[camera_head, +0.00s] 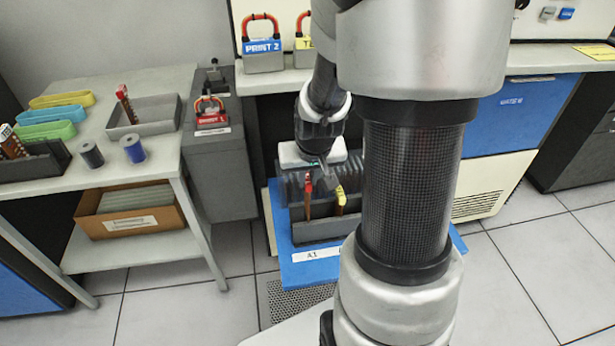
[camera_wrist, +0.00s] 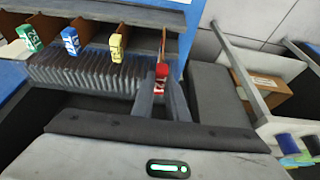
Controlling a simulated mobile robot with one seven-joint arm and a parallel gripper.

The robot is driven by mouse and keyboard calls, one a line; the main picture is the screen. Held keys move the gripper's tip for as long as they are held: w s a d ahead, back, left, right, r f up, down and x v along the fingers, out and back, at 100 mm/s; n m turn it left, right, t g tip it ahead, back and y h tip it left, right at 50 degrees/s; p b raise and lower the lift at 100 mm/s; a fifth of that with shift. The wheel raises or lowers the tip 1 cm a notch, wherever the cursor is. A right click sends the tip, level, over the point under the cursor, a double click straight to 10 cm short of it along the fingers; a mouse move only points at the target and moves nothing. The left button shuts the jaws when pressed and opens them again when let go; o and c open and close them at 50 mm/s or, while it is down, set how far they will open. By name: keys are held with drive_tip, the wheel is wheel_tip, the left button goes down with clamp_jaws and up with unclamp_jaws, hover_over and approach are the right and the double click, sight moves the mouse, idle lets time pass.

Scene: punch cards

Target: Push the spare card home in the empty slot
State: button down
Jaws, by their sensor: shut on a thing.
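The held card is brown with a red tab (camera_wrist: 161,72). In the wrist view the tab is between the two fingers of my gripper (camera_wrist: 160,96), which are shut on it. The card stands upright at the rack (camera_head: 322,230), at the right end of a row in the wrist view. Along that row are a yellow-tabbed card (camera_wrist: 118,46), a blue-tabbed card (camera_wrist: 71,41) and a green-tabbed card (camera_wrist: 29,37). In the head view the red tab (camera_head: 308,184) and yellow tab (camera_head: 341,197) show. I cannot tell how deep the red card sits.
A grey ribbed block (camera_wrist: 85,72) lies along the row. The rack is on a blue stand (camera_head: 300,270) marked A1. A side table (camera_head: 95,130) at left holds trays, spools and coloured bands. A red padlock (camera_head: 210,117) is on the grey cabinet. Floor is free at right.

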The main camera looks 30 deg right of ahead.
sight(307, 197)
drive_tip(key=shift+f+b, duration=1.25)
drive_tip(key=shift+f, duration=2.15)
idle(1.1)
drive_tip(key=c, duration=1.7)
unclamp_jaws()
drive_tip(key=shift+o, duration=0.2)
